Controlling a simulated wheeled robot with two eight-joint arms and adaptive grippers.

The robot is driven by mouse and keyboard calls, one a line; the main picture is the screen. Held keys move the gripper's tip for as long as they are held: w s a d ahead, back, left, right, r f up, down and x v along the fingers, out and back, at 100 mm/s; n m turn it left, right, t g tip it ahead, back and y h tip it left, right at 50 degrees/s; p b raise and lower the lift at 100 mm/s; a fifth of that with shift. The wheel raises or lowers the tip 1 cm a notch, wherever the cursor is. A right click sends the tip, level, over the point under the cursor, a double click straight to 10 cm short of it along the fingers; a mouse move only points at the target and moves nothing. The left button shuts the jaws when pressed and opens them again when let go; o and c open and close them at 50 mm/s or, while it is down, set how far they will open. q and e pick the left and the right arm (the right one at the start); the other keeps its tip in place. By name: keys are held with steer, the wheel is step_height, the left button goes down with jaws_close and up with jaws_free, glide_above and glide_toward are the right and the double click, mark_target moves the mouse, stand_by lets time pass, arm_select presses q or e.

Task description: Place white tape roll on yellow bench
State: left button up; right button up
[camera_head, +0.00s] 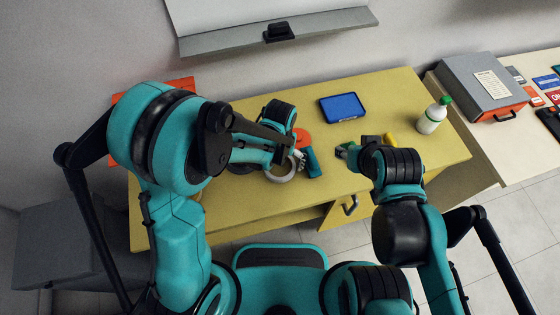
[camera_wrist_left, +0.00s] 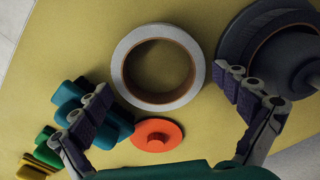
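The white tape roll (camera_wrist_left: 117,66) lies flat on the yellow bench (camera_wrist_left: 70,35), with its brown inner core showing in the left wrist view. In the head view the tape roll (camera_head: 280,180) is near the front middle of the bench (camera_head: 230,205), partly hidden by my left gripper (camera_head: 292,157). In the left wrist view my left gripper (camera_wrist_left: 163,82) is open, its fingers spread wide with the roll beyond and between them; nothing is held. My right gripper (camera_head: 347,152) is over the bench to the right; its fingers are too small and hidden to read.
An orange disc (camera_wrist_left: 157,134), teal pieces (camera_wrist_left: 70,93) and a dark round object (camera_wrist_left: 285,55) lie close around the roll. The bench's right part is mostly clear.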

arm_select(q)
steer(key=shift+r, duration=0.25)
step_height(320, 180, up, 12)
steer(key=p, duration=0.5)
steer(key=s+a+r+n+t, duration=0.1)
steer(key=s+a+r+t, duration=0.2)
steer(key=a+r, duration=0.2)
steer(key=s+a+r+n+t, duration=0.1)
steer(key=s+a+r+t, duration=0.2)
steer(key=a, duration=0.9)
step_height(320, 180, up, 3)
steer(key=shift+s+a+n+t, duration=0.3)
steer(key=shift+s+n+t, duration=0.1)
steer(key=shift+t, duration=0.2)
steer(key=shift+b, duration=0.3)
